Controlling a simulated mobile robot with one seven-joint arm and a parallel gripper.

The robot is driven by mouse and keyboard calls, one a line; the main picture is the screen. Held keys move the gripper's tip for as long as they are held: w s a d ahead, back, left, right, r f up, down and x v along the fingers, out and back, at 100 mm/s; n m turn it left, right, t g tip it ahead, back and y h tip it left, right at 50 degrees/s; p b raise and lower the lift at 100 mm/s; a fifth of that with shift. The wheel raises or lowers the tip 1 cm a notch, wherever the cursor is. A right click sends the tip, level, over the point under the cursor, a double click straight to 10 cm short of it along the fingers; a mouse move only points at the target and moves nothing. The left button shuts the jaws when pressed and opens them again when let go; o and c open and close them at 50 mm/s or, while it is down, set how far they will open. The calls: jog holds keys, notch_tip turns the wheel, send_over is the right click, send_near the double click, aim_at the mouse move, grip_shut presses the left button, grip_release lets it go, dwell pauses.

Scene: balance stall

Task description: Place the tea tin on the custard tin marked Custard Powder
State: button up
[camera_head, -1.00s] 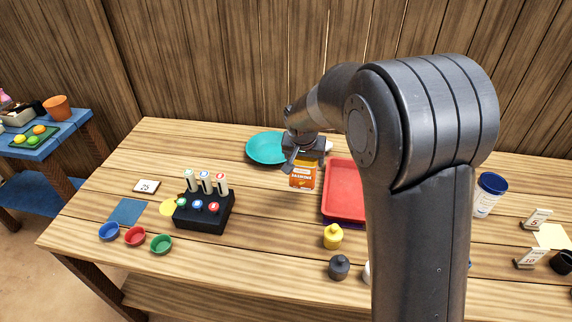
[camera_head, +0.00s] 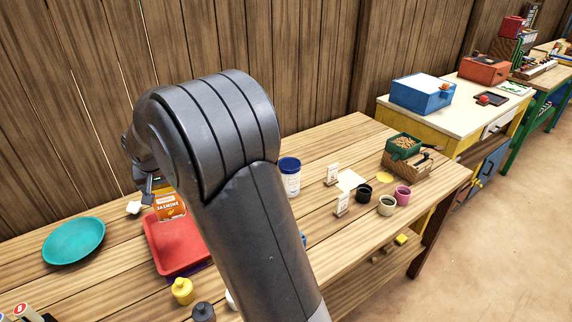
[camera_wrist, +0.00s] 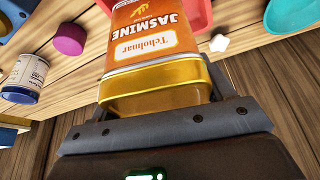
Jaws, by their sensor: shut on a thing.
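The tea tin is an orange and white box marked Jasmine (camera_head: 170,206), with a gold end that shows in the wrist view (camera_wrist: 155,84). My gripper (camera_head: 150,190) is shut on that gold end, and the tin hangs below it near the back edge of the red tray. I cannot tell how high it is. A white tub with a dark blue lid (camera_head: 289,178) stands to the right, beyond my arm. A similar tub shows at the left of the wrist view (camera_wrist: 24,78). Its print is too small to read, so I cannot confirm a Custard Powder mark.
The red tray (camera_head: 160,256) lies left of my arm, with a teal plate (camera_head: 74,240) further left. A yellow bottle (camera_head: 182,290) and a dark bottle (camera_head: 203,311) stand in front. Price cards and small cups (camera_head: 387,205) are at the right. My arm hides the table's middle.

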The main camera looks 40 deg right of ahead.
jog(key=d+r+m+h, duration=0.1)
jog(key=d+r+m, duration=0.1)
jog(key=d, duration=1)
jog(key=d+r+m, duration=0.1)
jog(key=d+r, duration=0.2)
jog(key=d, duration=0.9)
jog(key=s+d+r+m, duration=0.1)
jog(key=s+d+r, duration=0.15)
jog(key=d, duration=0.55)
jog(key=s+d+r+m+g+h, duration=0.1)
jog(key=s+d, duration=0.3)
jog(key=d, duration=0.4)
jog(key=s+d+r+m, duration=0.2)
jog(key=s+d, duration=0.1)
jog(key=d, duration=0.5)
jog(key=shift+w+a+f, duration=0.95)
jog(key=shift+w+f, duration=0.65)
jog(key=shift+f, duration=0.25)
jog(key=shift+w+a+f, duration=0.95)
jog(key=shift+w+f, duration=0.7)
jog(key=shift+f, duration=0.2)
jog(key=shift+w+a+f, duration=0.95)
jog(key=shift+w+f, duration=0.65)
jog(key=shift+f, duration=0.25)
jog(key=shift+f, duration=0.15)
jog(key=o, duration=1.1)
